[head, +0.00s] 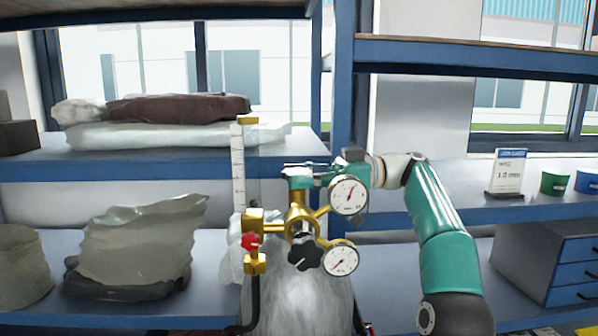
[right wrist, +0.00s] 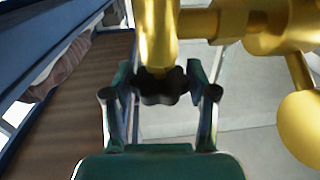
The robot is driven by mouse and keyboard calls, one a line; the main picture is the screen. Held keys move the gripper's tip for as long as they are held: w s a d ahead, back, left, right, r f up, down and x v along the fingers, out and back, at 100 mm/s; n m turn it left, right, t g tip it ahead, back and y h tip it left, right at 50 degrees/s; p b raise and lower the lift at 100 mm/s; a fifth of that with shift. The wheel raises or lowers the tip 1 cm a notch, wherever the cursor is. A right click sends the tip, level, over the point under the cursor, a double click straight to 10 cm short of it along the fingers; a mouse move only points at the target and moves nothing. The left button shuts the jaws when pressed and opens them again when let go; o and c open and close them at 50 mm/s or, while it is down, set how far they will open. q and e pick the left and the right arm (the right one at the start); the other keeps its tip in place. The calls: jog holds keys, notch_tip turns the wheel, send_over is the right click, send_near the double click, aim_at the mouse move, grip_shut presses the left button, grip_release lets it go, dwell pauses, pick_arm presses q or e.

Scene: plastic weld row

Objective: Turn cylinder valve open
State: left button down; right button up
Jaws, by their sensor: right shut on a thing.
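The gas cylinder (head: 300,305) stands upright in the middle of the head view, grey and rounded. A brass valve and regulator body (head: 297,216) sits on top of it. My right gripper (head: 303,174) reaches in from the right at the top of the brass. In the right wrist view a black lobed valve knob (right wrist: 160,86) on a brass stem (right wrist: 158,35) sits between the fingers of my right gripper (right wrist: 160,92), which are shut on it. In the head view this knob is hidden by the gripper. My left gripper is not in view.
Two round gauges (head: 348,195), a black front knob (head: 305,252), a red knob (head: 250,241) and a clear flow tube (head: 238,165) crowd the regulator. Blue shelves (head: 440,217) stand behind, with bags (head: 135,250) at left and a drawer cabinet (head: 545,265) at right.

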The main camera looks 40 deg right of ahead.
jog(key=shift+r, duration=0.1)
jog(key=o, duration=1.2)
jog(key=shift+c, duration=0.2)
jog(key=m+t+h+b, duration=0.1)
jog(key=t+h+b, duration=0.1)
jog(key=f+m+t+h+b, duration=0.1)
jog(key=m+t+h+b, duration=0.1)
jog(key=b, duration=0.1)
jog(key=shift+s+a+m+b, duration=0.2)
jog(key=shift+m+b, duration=0.1)
jog(key=shift+r+m+t+h+b, duration=0.1)
jog(key=shift+m+t+h+b, duration=0.2)
jog(key=shift+m+h+b, duration=0.15)
jog(key=v, duration=1.6)
jog(key=shift+s+d+r, duration=0.25)
jog(key=shift+d+r, duration=0.05)
jog(key=shift+d, duration=0.05)
